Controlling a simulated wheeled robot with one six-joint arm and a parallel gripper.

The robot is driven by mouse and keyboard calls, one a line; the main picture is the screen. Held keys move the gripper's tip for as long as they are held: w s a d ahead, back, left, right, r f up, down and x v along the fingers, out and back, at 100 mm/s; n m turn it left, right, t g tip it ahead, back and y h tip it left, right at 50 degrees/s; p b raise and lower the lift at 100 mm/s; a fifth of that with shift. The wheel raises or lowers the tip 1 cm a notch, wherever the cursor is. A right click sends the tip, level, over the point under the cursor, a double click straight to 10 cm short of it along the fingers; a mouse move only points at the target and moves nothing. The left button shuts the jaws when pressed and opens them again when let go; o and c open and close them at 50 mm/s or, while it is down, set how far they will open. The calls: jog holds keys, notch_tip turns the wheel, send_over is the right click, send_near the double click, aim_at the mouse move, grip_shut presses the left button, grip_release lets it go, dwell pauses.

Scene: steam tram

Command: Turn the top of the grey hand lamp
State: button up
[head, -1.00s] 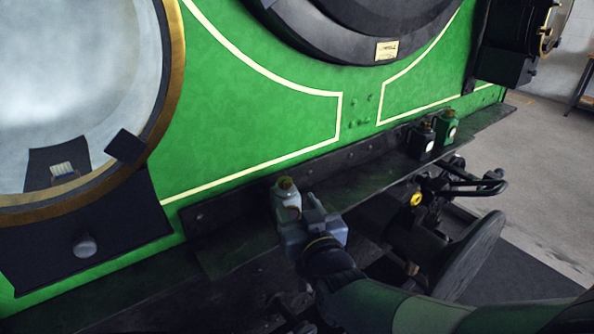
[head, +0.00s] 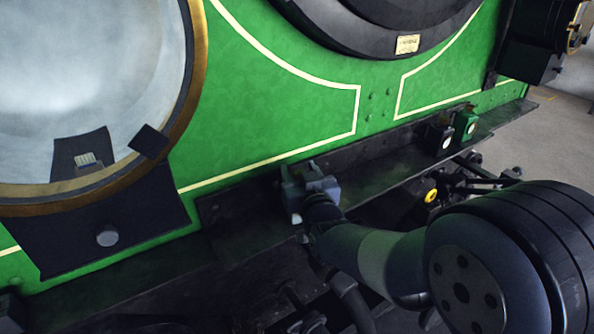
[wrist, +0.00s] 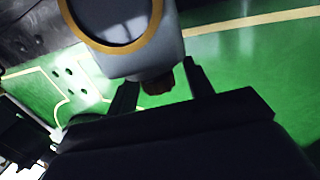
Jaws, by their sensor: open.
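The grey hand lamp (wrist: 140,62) fills the top of the wrist view. It appears upside down there, with a brass-ringed round lens on its face. Its small reddish-brown top (wrist: 158,83) points down between the two dark fingers of my gripper (wrist: 160,74). The jaws are open, one finger on each side of the top; contact cannot be told. In the head view my gripper (head: 310,184) is over the lamp's place on the black ledge and hides nearly all of it.
The black ledge (head: 245,235) runs along the green tram front (head: 280,110). A black lamp (head: 437,138) and a green lamp (head: 466,122) stand farther right on it. A large round brass-rimmed glass (head: 90,80) is at left. Pipes and fittings lie below the ledge.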

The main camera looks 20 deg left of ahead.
jog(key=shift+c, duration=0.4)
jog(key=c, duration=0.9)
jog(key=shift+m+t+h, duration=0.4)
jog(key=shift+m+h, duration=0.1)
jog(key=shift+h, duration=0.2)
jog(key=shift+a+r+m+t+h, duration=0.1)
jog(key=shift+m+t+h, duration=0.2)
jog(key=shift+m+h, duration=0.3)
jog(key=m+t+h+p, duration=0.1)
jog(key=m+h+p, duration=0.1)
jog(key=h+p, duration=0.1)
jog(key=shift+r+h, duration=0.1)
jog(key=shift+h, duration=0.3)
jog(key=m+h+p, duration=0.2)
jog(key=h, duration=0.1)
jog(key=shift+m+h+p, duration=0.8)
jog(key=shift+m+h, duration=0.1)
jog(key=shift+h, duration=0.6)
jog(key=shift+m+h, duration=0.3)
